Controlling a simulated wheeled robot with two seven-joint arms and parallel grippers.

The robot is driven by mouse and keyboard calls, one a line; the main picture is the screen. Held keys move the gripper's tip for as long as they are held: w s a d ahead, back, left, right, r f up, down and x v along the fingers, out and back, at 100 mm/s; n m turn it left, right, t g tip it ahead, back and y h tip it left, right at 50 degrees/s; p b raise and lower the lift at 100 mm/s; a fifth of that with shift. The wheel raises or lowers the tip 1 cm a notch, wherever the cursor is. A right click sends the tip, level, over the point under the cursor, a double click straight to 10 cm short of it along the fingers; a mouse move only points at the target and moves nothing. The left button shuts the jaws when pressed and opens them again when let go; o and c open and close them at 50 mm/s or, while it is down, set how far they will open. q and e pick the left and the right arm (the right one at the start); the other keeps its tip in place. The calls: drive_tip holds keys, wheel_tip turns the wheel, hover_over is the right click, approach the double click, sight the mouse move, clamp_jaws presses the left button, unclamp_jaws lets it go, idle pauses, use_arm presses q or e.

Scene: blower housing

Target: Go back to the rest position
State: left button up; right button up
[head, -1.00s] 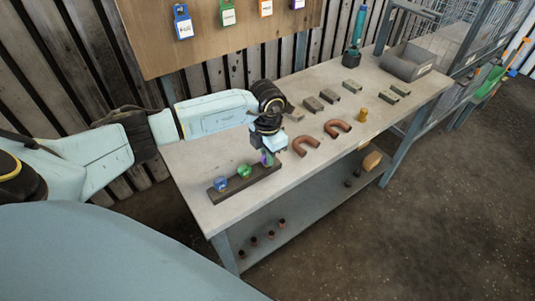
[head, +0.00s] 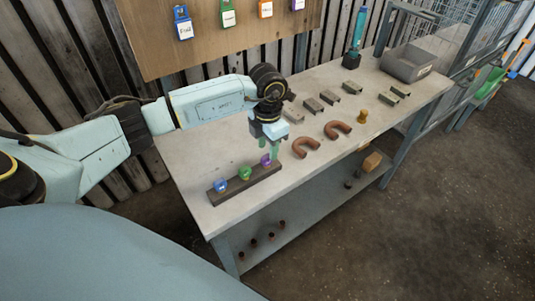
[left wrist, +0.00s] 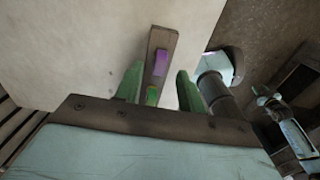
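My left gripper (head: 270,150) is above the right end of a dark holder strip (head: 236,187) on the workbench. The strip carries a blue piece (head: 220,185), a green piece (head: 244,173) and a purple piece (head: 265,160) in a row. In the left wrist view the green fingers of the left gripper (left wrist: 157,85) stand apart with nothing held. The strip (left wrist: 167,40) lies below, between them, with the purple piece (left wrist: 160,62) and part of the green piece (left wrist: 152,96) showing.
On the workbench (head: 190,160) are two copper U-bends (head: 305,147), several grey blocks (head: 329,97), a brass piece (head: 362,116) and a grey bin (head: 407,63). A board with coloured tags (head: 215,30) stands behind. The bench's front left is clear.

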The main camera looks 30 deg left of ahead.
use_arm(q)
wheel_tip(320, 180, up, 9)
